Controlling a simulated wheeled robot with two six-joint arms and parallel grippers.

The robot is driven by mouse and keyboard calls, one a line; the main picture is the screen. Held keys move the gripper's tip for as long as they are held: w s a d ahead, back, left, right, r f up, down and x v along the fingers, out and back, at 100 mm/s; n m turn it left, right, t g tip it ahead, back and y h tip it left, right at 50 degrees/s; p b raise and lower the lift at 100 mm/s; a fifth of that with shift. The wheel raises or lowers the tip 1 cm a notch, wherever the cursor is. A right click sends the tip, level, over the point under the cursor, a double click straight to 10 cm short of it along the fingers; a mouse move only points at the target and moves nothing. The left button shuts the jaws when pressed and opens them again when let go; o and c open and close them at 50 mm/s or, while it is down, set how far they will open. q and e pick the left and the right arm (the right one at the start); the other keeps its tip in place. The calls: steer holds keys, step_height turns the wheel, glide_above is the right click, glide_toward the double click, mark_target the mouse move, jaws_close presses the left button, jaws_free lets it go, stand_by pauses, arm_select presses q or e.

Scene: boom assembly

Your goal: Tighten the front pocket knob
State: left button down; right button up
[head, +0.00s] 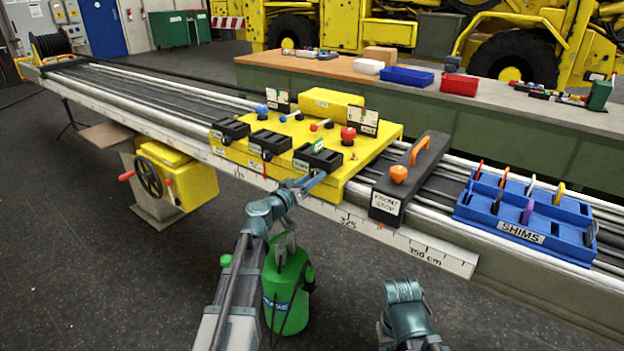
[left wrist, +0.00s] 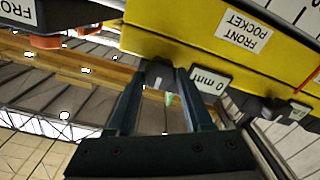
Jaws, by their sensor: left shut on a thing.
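The yellow carriage (head: 345,185) sits on the long rail and carries several black pockets on top. The front pocket (head: 318,159) is the black one nearest the right end. In the left wrist view a "FRONT POCKET" label (left wrist: 243,31) is on the carriage's yellow face. My left gripper (head: 316,181) is at that pocket's near side. In the left wrist view its two fingers are on either side of a small dark knob (left wrist: 159,73) under the yellow edge, shut on it. The head view hides the knob behind the gripper. My right gripper is not visible; only part of its arm shows.
A black front stop (head: 408,180) with orange knobs stands right of the carriage. A blue shims rack (head: 520,215) is farther right. A "0 mm" plate (left wrist: 209,80) is beside the knob. A green canister (head: 287,290) stands below my left arm.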

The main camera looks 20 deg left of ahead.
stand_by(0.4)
arm_select(q)
steer(key=shift+c, duration=1.5)
jaws_free()
steer(key=v, duration=1.3)
steer(key=shift+s, duration=0.4)
